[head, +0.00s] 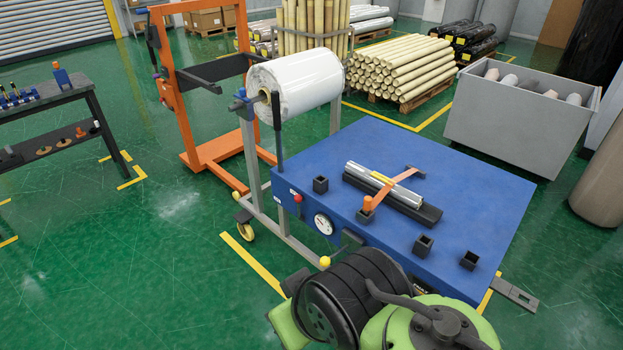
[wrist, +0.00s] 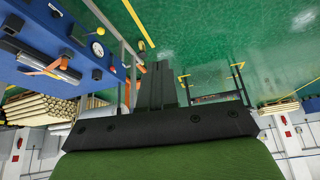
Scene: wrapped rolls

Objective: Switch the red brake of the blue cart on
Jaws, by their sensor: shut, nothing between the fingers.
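A large blue flat-topped unit (head: 480,170) fills the middle right of the head view. A small red knob (head: 297,198) sits on its near left side, beside a round white gauge (head: 323,224). A grey wheeled frame (head: 252,160) carrying a white roll (head: 300,82) stands against its left side.
An orange lifting stand (head: 190,100) is behind the roll. A dark workbench (head: 60,95) is at the left. A grey bin (head: 515,125) and stacked yellow rolls (head: 400,68) are behind the blue unit. Green floor (head: 130,260) to the left is clear.

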